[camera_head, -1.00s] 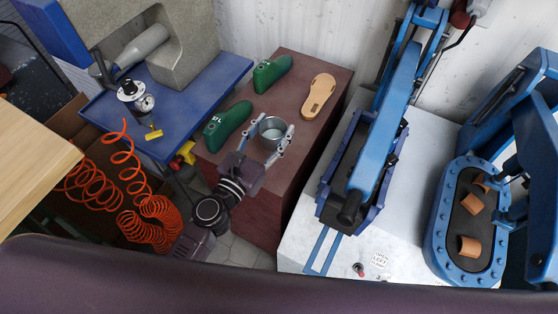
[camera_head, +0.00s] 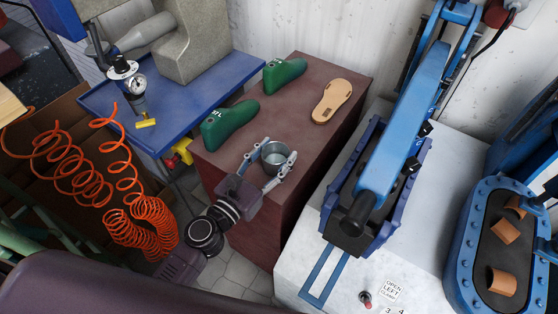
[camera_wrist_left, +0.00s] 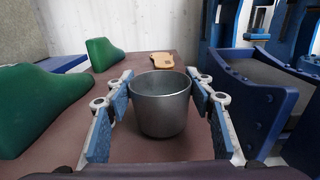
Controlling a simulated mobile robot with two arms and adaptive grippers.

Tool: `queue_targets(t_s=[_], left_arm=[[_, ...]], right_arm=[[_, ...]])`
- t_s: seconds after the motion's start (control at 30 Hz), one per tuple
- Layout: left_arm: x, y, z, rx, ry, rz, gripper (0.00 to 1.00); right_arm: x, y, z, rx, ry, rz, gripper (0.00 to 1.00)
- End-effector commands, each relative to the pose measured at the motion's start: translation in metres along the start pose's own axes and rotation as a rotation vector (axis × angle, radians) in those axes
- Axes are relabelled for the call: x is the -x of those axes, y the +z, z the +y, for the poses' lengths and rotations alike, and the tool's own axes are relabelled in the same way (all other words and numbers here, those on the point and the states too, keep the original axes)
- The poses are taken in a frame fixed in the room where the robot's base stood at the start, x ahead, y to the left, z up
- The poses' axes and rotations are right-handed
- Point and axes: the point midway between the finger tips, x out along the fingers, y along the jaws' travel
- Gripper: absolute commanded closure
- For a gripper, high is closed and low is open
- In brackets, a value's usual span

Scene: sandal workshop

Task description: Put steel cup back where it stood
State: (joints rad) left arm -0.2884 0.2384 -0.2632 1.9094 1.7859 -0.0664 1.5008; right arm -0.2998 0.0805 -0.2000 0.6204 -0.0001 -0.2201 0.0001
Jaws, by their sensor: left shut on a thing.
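The steel cup (camera_head: 275,157) is a small grey open-topped cup, upright at the front part of the brown cabinet top (camera_head: 225,167). My left gripper (camera_head: 272,163) is shut on it, with one finger on each side. In the left wrist view the cup (camera_wrist_left: 161,105) sits between the blue finger pads of the left gripper (camera_wrist_left: 160,112). The cup looks to be on or just above the top; I cannot tell which. It is empty as far as I see. My right gripper is not in view.
Two green shoe lasts (camera_head: 229,123) (camera_head: 285,75) and a tan sandal sole (camera_head: 332,101) are on the same top, behind the cup. A blue press (camera_head: 385,165) stands to the right. Orange coiled hose (camera_head: 140,225) hangs at the left. Bare top lies between cup and sole.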

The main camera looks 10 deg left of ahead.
Motion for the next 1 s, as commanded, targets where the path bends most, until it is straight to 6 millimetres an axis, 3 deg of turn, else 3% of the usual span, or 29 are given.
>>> queue_targets(t_s=[0.03,0.47,0.5,0.63,1.0], left_arm=[[0.0009,-0.0078,0.0013,-0.001,0.000,-0.001,0.79],[0.0013,-0.0107,0.0021,0.000,0.000,-0.001,0.79],[0.0013,-0.0093,0.0021,0.000,0.000,0.000,0.48],[0.0013,-0.0091,0.0020,0.000,0.000,0.000,0.33],[0.0012,-0.0038,0.0019,-0.001,0.000,0.000,0.33]], right_arm=[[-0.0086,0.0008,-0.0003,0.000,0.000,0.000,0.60],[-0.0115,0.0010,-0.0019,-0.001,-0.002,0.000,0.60],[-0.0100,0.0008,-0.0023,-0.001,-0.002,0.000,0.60],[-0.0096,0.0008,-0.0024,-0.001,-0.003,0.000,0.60],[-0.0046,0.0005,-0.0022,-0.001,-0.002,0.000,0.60]])
